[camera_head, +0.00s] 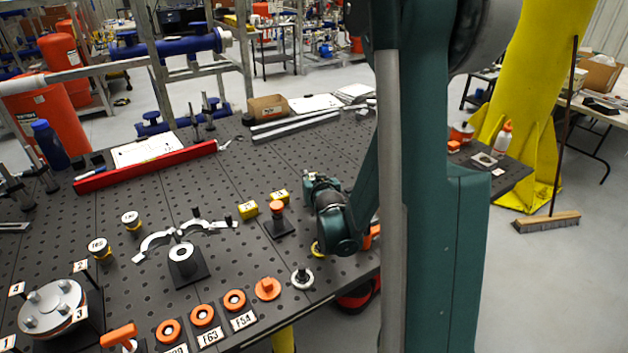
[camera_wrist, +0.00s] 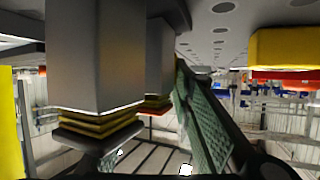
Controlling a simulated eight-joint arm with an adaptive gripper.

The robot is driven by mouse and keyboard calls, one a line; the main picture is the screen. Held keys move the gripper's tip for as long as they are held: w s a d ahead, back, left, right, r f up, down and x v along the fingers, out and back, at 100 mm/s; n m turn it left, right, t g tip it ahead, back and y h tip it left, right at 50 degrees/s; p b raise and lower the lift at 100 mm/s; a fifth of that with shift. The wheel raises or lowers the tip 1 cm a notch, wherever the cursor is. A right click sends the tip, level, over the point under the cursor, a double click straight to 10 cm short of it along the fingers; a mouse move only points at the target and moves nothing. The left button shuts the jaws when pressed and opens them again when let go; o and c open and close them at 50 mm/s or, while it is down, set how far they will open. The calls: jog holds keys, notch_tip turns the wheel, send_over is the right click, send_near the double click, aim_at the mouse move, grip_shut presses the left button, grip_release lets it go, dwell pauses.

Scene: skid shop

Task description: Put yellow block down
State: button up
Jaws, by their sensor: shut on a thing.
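My gripper (camera_head: 314,184) is low over the front right part of the dark perforated table (camera_head: 215,258). In the wrist view, where the table appears at the top, a yellow block (camera_wrist: 285,48) shows at upper right. A yellow surface (camera_wrist: 10,120) is cut off at the left edge. I cannot tell which yellow thing is between the jaws.
Orange rings (camera_head: 234,300) line the front edge. A silver clamp (camera_head: 185,232) and a red beam (camera_head: 145,166) lie left. The table between the beam and blocks is mostly clear.

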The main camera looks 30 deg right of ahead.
jog(key=shift+f, duration=0.3)
jog(key=o, duration=1)
jog(key=shift+c, duration=0.2)
jog(key=shift+r, duration=0.2)
jog(key=shift+r+p, duration=0.6)
jog(key=p+v, duration=0.1)
jog(key=v, duration=1)
jog(key=shift+s, duration=0.4)
jog(key=shift+a+r, duration=0.15)
